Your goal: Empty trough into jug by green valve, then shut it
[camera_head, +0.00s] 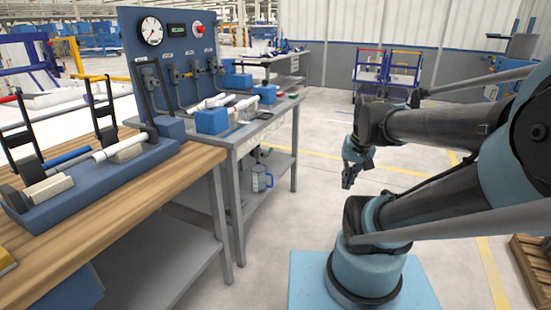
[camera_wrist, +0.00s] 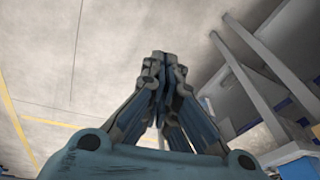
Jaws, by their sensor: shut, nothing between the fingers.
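A clear jug with blue edging and a handle (camera_head: 262,180) is low down at the right side of the grey bench, by its lower shelf. I cannot tell whether it stands on the shelf or hangs. The green valve is too small to pick out, and I cannot make out the trough for sure among the items on the bench top. My gripper (camera_head: 348,182) is to the right of the jug, apart from it, over open floor. In the wrist view its fingertips (camera_wrist: 160,57) meet, shut and empty.
The grey bench (camera_head: 227,152) carries blue blocks (camera_head: 212,121), white pipes and a blue gauge panel (camera_head: 170,62). A wooden bench (camera_head: 150,190) with a blue pipe fixture stands at left. A blue cart (camera_head: 385,75) is far back. Floor right of the grey bench is clear.

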